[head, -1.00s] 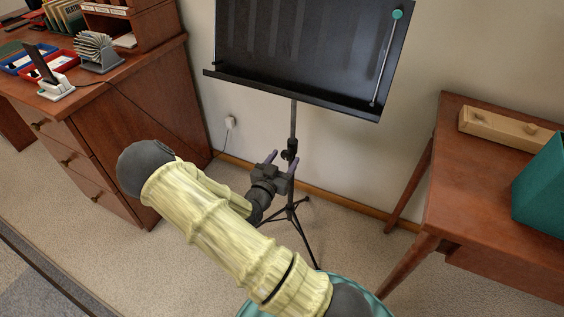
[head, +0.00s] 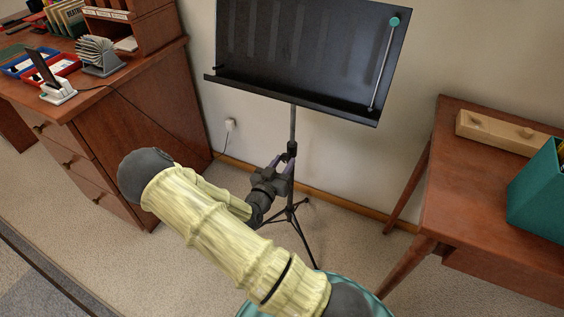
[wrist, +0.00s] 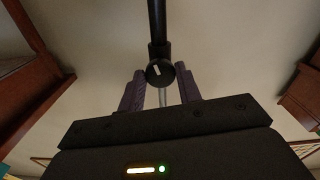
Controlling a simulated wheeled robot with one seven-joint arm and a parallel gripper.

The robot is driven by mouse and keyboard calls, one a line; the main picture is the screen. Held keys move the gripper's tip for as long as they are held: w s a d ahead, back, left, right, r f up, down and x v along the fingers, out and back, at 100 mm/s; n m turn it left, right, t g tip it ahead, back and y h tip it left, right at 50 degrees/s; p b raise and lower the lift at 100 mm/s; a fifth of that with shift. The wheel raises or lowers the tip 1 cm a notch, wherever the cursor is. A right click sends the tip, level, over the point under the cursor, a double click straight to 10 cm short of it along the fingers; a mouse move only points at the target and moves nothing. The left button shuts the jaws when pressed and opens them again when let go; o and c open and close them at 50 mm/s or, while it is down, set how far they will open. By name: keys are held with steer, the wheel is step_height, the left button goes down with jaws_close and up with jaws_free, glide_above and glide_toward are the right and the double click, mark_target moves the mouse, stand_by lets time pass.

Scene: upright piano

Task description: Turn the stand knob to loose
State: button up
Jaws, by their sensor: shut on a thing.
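The music stand's black post (head: 293,125) rises from a tripod base to a tilted black desk (head: 305,50). The round black stand knob (wrist: 160,72) sits on the post's collar, with a short white mark tilted on its face. My gripper (wrist: 161,80) has its two purple fingers on either side of the knob and is shut on it. In the head view my gripper (head: 281,163) is at the post's collar, below the desk. The knob is mostly hidden there by the gripper.
A wooden desk (head: 135,120) with office items stands at left. A wooden table (head: 480,190) at right carries a wooden box (head: 505,132) and a teal container (head: 540,195). The stand's tripod legs (head: 290,220) spread on the carpet below. A wall is close behind.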

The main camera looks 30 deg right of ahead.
steer(key=n+p, duration=0.2)
steer(key=n, duration=0.1)
steer(key=shift+s+r, duration=0.1)
steer(key=shift+r, duration=0.05)
steer(key=n+p, duration=0.2)
steer(key=n, duration=0.2)
steer(key=n+p, duration=0.1)
steer(key=n, duration=0.2)
steer(key=shift+n, duration=0.4)
steer(key=n+p, duration=0.1)
steer(key=n, duration=0.8)
steer(key=shift+n, duration=0.4)
steer(key=n+b, duration=0.1)
steer(key=n, duration=0.4)
steer(key=shift+n, duration=0.3)
steer(key=o, duration=1)
